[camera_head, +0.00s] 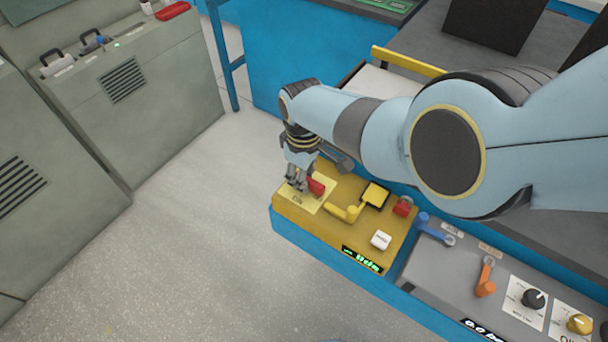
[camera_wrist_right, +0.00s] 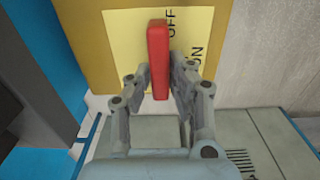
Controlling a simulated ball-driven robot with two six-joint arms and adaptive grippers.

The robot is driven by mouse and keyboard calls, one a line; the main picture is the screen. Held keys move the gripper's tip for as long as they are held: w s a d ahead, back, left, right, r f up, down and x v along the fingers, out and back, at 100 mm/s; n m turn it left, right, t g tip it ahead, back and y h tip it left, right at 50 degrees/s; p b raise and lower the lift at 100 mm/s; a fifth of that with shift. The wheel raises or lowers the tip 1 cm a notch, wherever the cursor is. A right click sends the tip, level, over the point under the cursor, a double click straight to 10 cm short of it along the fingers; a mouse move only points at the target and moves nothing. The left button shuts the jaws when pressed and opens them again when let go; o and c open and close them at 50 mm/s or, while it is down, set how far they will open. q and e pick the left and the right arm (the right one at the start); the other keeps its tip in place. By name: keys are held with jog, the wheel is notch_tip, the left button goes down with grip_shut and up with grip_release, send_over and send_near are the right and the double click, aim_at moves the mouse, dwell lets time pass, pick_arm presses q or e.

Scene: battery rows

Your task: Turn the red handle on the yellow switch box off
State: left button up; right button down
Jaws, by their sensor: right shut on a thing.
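The yellow switch box (camera_head: 300,222) sits at the end of the blue-edged bench in the head view. The red handle (camera_head: 316,187) stands on a pale yellow label plate at the box's far-left part. In the right wrist view the red handle (camera_wrist_right: 158,62) lies between the two fingers, beside the printed words OFF and ON on the label (camera_wrist_right: 120,45). My right gripper (camera_head: 299,186) reaches down onto the handle and is shut on it; the gripper also shows in the wrist view (camera_wrist_right: 160,85). My left gripper is in neither view.
On the same box are a yellow lever (camera_head: 345,213), a white switch (camera_head: 381,240) and a small red part (camera_head: 403,206). A grey panel to the right holds a blue handle (camera_head: 436,228), an orange handle (camera_head: 486,278) and knobs. Grey cabinets (camera_head: 140,90) stand at the left; open floor lies between.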

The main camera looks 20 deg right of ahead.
dwell(0.4)
jog(key=c, duration=1.2)
grip_release()
jog(key=shift+c, duration=0.2)
